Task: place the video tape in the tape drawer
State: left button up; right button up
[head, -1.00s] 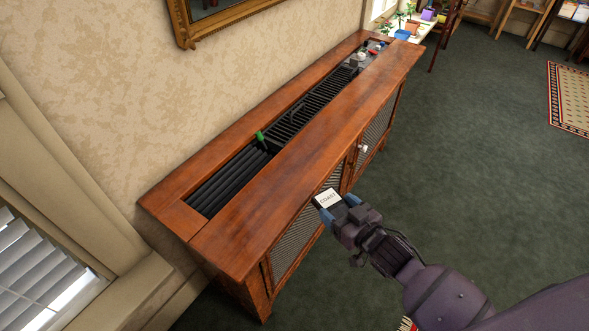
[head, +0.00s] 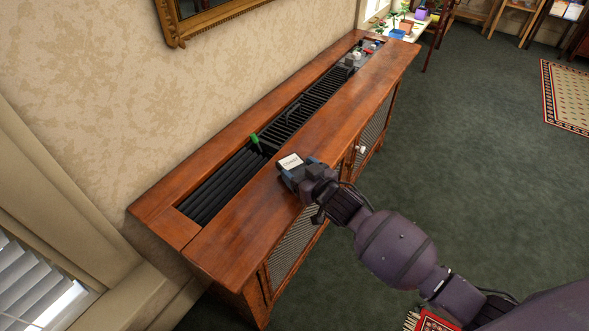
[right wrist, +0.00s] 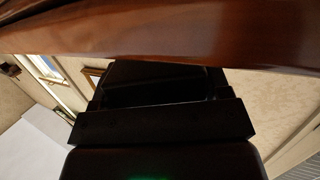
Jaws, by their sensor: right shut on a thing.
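The video tape (head: 290,161) is black with a white lettered label. My right gripper (head: 297,172) is shut on it and holds it by the front edge of the long wooden cabinet's top. In the right wrist view the dark tape (right wrist: 158,82) shows between the fingers, with the wooden edge close by. The tape drawer appears to be the long recess (head: 304,104) in the cabinet top, with a row of dark tapes (head: 222,186) at its near end and black ribs beyond. My left gripper is not in view.
A green tab (head: 254,138) sticks up between the dark row and the ribs. Small items (head: 368,48) lie at the recess's far end. A gold-framed mirror (head: 215,22) hangs above.

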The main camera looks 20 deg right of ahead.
aim_at(295, 171)
jog(key=x, duration=0.2)
jog(key=shift+w+a, duration=0.1)
jog(key=shift+w, duration=0.2)
jog(key=shift+s+f+b, duration=0.15)
jog(key=shift+f+b, duration=0.35)
jog(key=shift+f, duration=0.2)
jog(key=shift+r, duration=0.15)
jog(key=o, duration=0.5)
jog(key=shift+f, duration=0.25)
jog(key=o, duration=0.5)
jog(key=shift+c, duration=0.2)
